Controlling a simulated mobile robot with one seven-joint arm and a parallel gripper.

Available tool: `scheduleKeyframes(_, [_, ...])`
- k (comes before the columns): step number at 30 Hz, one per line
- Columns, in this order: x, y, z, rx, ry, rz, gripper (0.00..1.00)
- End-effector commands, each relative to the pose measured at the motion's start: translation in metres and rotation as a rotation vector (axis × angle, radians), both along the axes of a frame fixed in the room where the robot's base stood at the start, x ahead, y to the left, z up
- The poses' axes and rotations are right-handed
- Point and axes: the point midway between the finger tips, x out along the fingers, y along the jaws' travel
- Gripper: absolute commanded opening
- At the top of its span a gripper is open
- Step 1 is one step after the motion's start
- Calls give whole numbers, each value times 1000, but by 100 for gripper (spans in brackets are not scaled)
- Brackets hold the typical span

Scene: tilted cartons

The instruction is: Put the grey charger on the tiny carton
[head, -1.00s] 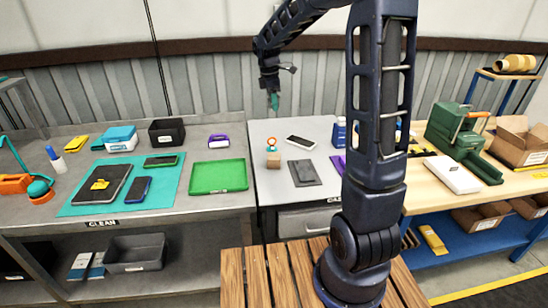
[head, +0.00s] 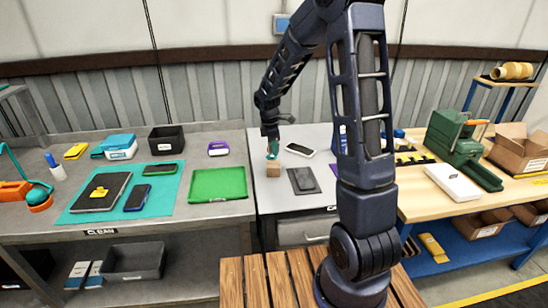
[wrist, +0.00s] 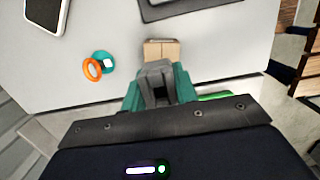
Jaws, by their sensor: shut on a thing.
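The tiny carton (head: 273,171) is a small brown box on the grey middle table. It also shows in the wrist view (wrist: 161,46), just beyond my fingertips. My gripper (head: 272,152) is low over the carton, with its teal fingers pointing down. In the wrist view my gripper (wrist: 158,90) is shut on the grey charger (wrist: 156,72), which sits between the fingers and overlaps the carton's near part. I cannot tell whether the charger touches the carton. In the head view the charger is too small to make out.
A teal thing with an orange ring (wrist: 97,66) stands beside the carton. A white phone (head: 299,150) and a dark flat device (head: 303,181) lie to the right. A green tray (head: 218,184) is on the left table.

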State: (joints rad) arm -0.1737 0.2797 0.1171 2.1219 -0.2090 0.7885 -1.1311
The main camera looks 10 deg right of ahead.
Motion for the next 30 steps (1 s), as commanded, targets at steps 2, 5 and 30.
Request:
scheduleKeyframes(2, [0,0,-4,0,0,0,6])
scheduleKeyframes(5, [0,0,-9,0,0,0,6])
scheduleKeyframes(30, [0,0,-49,0,-1,0,51])
